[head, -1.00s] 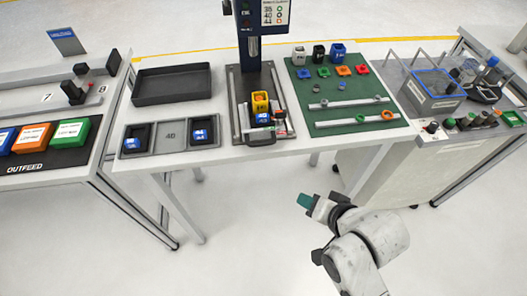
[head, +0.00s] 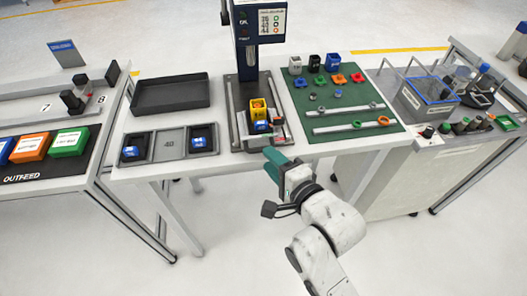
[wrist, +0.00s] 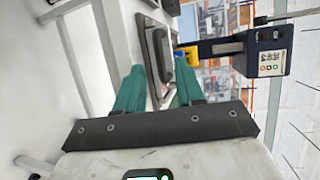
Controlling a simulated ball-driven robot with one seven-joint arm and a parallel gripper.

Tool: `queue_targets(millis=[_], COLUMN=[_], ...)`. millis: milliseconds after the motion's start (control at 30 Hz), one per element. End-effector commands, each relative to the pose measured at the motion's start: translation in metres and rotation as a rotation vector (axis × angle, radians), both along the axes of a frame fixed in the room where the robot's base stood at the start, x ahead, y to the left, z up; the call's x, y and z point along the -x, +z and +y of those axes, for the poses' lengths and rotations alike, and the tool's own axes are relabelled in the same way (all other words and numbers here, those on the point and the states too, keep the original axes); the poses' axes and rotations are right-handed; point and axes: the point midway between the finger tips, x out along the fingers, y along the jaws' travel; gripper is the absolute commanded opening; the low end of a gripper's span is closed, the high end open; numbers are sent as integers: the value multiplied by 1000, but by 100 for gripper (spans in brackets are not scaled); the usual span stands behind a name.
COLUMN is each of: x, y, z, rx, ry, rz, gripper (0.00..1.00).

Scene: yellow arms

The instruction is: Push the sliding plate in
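The sliding plate (head: 240,136) lies in the grey fixture at the foot of the dark blue press (head: 247,60), at the table's front edge. A yellow holder (head: 258,106) stands on it, with a blue block (head: 262,126) in front. My gripper (head: 272,158) has teal fingers and is just in front of the table's front edge, below the plate in the picture. In the wrist view, my gripper (wrist: 159,66) has its two fingers apart with nothing between them. The yellow holder (wrist: 188,56) shows partly behind the right finger.
A green mat (head: 345,128) with rails and coloured parts is to the right. The table's front edge (head: 330,148) is close to my gripper.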

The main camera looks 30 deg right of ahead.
Motion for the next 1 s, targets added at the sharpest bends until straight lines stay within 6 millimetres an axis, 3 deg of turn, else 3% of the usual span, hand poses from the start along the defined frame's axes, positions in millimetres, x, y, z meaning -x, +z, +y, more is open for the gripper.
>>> queue_targets(millis=[100, 300, 667, 1000], x=[-19, -37, -41, -41], y=[-3, -7, -9, -9], z=[2, 3, 4, 3], rx=[1, 0, 0, 0], ry=[1, 0, 0, 0], rz=[-1, 0, 1, 1], gripper=[38, 38, 38, 5])
